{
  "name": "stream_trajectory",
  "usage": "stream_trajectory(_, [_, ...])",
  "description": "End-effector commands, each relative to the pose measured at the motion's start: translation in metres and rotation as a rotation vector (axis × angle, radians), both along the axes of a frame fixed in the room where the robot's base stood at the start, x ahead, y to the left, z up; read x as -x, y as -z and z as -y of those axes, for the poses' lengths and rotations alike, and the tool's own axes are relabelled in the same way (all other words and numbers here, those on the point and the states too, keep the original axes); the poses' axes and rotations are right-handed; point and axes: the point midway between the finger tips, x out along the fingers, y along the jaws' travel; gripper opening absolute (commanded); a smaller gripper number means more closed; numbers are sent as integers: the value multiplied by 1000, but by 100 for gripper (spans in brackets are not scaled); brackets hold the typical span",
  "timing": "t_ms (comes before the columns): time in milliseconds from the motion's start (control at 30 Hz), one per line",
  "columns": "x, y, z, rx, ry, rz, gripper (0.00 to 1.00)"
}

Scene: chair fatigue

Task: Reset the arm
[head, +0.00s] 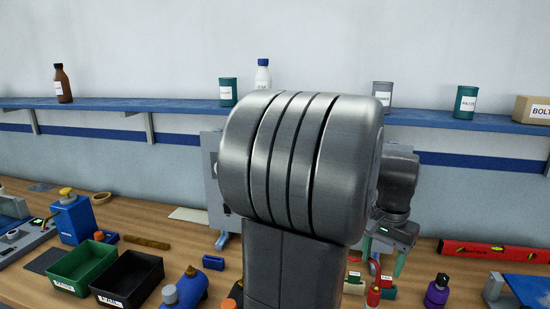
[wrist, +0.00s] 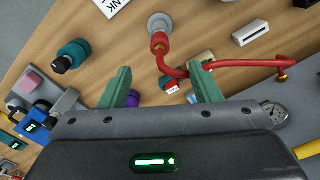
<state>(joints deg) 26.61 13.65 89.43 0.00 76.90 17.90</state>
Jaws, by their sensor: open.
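My arm (head: 298,170) fills the middle of the head view and hides part of the bench behind it. My gripper (head: 384,262) shows to the right of it, over the bench, with green fingers pointing down. In the wrist view my gripper (wrist: 161,82) has its two green fingers wide apart, with nothing held between them. A red curved hose (wrist: 178,68) runs past the fingertips from a round grey fitting (wrist: 160,24). A small red and white block (wrist: 171,86) shows in the gap below it; I cannot tell how far under the fingers it is.
A green bin (head: 85,264) and a black bin (head: 128,278) stand at the front left. A blue shelf (head: 170,105) runs along the wall.

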Motion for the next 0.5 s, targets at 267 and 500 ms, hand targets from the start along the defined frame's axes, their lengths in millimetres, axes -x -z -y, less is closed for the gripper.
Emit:
stream_trajectory(267, [1,-16,0,-3,0,-6,57])
stream_trajectory(500, [1,32,0,-2,0,-5,57])
